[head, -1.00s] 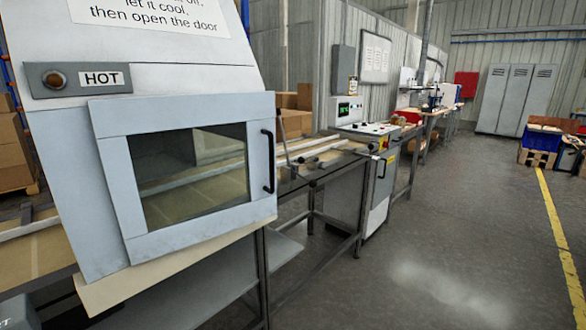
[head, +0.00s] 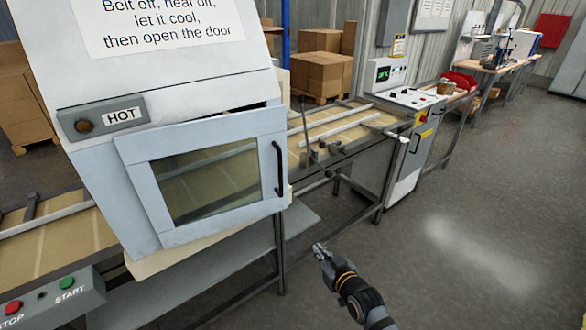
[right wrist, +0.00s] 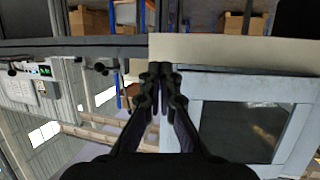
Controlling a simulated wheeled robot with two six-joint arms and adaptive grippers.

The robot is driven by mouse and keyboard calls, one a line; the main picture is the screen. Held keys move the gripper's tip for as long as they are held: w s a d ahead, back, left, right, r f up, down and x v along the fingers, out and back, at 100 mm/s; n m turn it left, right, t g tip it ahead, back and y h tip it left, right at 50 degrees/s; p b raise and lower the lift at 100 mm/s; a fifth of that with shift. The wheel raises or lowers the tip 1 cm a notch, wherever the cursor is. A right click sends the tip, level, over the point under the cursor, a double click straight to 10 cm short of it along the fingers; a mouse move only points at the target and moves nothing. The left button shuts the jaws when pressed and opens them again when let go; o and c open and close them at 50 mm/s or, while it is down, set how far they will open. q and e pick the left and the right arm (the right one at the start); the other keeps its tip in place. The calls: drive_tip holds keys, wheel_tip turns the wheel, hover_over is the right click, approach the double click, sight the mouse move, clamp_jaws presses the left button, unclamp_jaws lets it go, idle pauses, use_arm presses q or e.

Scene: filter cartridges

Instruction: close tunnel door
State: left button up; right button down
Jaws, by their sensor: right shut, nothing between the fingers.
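The tunnel door (head: 215,222) is a pale grey panel with a window and a black handle (head: 279,168) on its right side. It stands ajar: a dark gap shows above its top edge against the tunnel housing (head: 190,70). My right gripper (head: 321,251) is shut and empty, below and to the right of the handle, apart from the door in the head view. In the right wrist view, the gripper (right wrist: 161,72) points beside the door (right wrist: 196,135), which shows inverted at right. Whether they touch there, I cannot tell. My left gripper is not in view.
A box with STOP and START buttons (head: 50,297) is at lower left. A HOT lamp panel (head: 104,118) sits above the door. The conveyor (head: 345,132) runs back to a control cabinet (head: 405,165). The floor at right is clear.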

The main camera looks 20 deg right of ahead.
wheel_tip(320, 180, up, 22)
drive_tip(key=a+t+y+p, duration=0.2)
drive_tip(key=t+p, duration=0.2)
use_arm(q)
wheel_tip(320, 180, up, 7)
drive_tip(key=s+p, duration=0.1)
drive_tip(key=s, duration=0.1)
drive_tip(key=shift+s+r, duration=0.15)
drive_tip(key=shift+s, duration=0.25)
use_arm(e)
approach(286, 161)
drive_tip(key=shift+n, duration=0.4)
drive_tip(key=w, duration=0.3)
drive_tip(key=w+a, duration=0.1)
drive_tip(key=w, duration=0.2)
drive_tip(key=shift+w+a+r, duration=0.15)
drive_tip(key=shift+w+a, duration=0.05)
drive_tip(key=shift+w, duration=0.15)
